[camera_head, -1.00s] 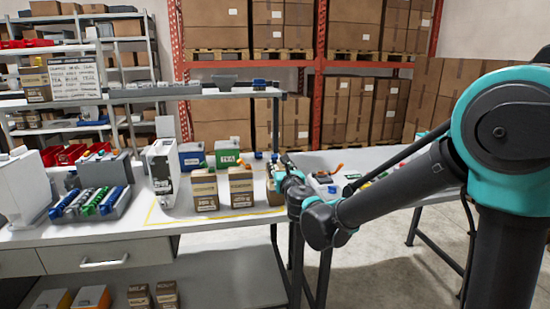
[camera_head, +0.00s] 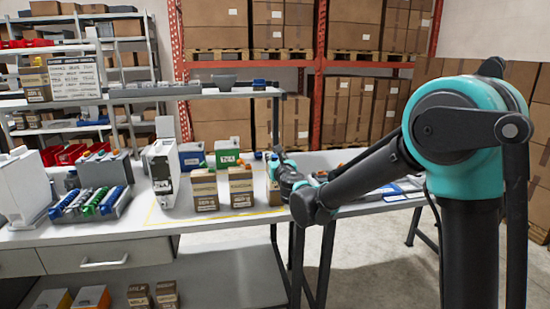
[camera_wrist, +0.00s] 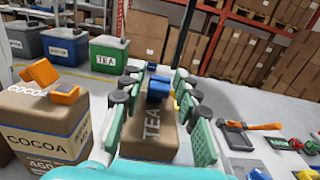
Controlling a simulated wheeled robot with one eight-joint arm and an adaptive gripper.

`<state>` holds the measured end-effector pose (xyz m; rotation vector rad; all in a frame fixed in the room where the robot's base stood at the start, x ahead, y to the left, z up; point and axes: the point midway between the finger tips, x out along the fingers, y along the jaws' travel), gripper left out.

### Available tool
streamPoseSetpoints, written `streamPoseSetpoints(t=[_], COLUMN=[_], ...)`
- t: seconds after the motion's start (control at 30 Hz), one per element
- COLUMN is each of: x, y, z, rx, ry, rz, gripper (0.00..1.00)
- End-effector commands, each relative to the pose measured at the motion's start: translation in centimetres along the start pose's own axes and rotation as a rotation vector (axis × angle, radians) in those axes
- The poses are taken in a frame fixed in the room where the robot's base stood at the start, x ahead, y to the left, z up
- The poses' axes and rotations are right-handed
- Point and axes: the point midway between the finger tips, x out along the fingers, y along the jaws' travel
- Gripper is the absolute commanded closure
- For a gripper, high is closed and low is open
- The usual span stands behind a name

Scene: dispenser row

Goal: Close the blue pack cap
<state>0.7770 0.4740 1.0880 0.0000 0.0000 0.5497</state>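In the wrist view, a brown pack marked TEA (camera_wrist: 150,138) stands upright below my gripper (camera_wrist: 160,84). A blue cap (camera_wrist: 157,92) is at its top; whether it is flush or tilted I cannot tell. The green finger pads stand apart on either side of the cap, with gaps visible, so the gripper is open. In the head view my gripper (camera_head: 279,168) is at the right end of the bench, and the tea pack (camera_head: 273,194) is mostly hidden behind my arm.
A COCOA pack (camera_wrist: 42,125) with a raised orange cap (camera_wrist: 52,82) stands to the left. Behind are a green TEA bin (camera_wrist: 105,54) and a blue bin (camera_wrist: 67,47). An orange-handled tool (camera_wrist: 253,127) lies to the right. A white dispenser (camera_head: 162,170) stands left of the packs.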

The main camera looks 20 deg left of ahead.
Motion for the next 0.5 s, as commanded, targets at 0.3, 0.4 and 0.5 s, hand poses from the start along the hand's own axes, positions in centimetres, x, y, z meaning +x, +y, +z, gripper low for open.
streamPoseSetpoints(t=[0.3, 0.4, 0.5], x=[-0.02, -0.02, 0.00], y=[0.00, 0.00, 0.00], z=[0.00, 0.01, 0.02], rx=[0.000, 0.000, 0.001], ry=[0.000, 0.001, 0.007], rz=[0.000, 0.000, 0.000], gripper=[1.00, 1.00, 1.00])
